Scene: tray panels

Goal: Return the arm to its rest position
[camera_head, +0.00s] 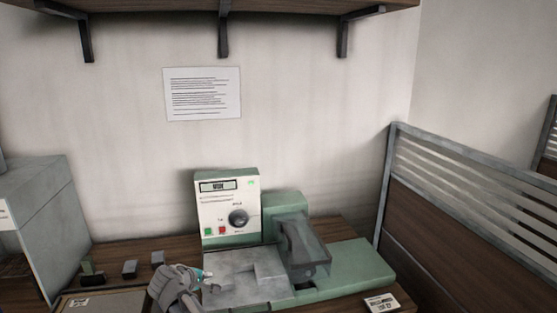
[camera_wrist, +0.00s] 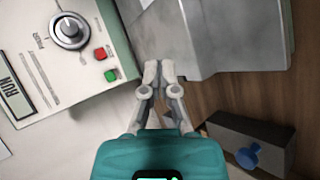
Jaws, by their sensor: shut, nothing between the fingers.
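The green machine (camera_head: 340,268) has a pale control panel (camera_head: 217,217) with a dark knob, a display, and green and red buttons. The panel (camera_wrist: 45,60) also shows in the wrist view.
A grey box (camera_head: 45,200) stands at the left. A dark block with a blue knob (camera_wrist: 250,156) lies beside my gripper.

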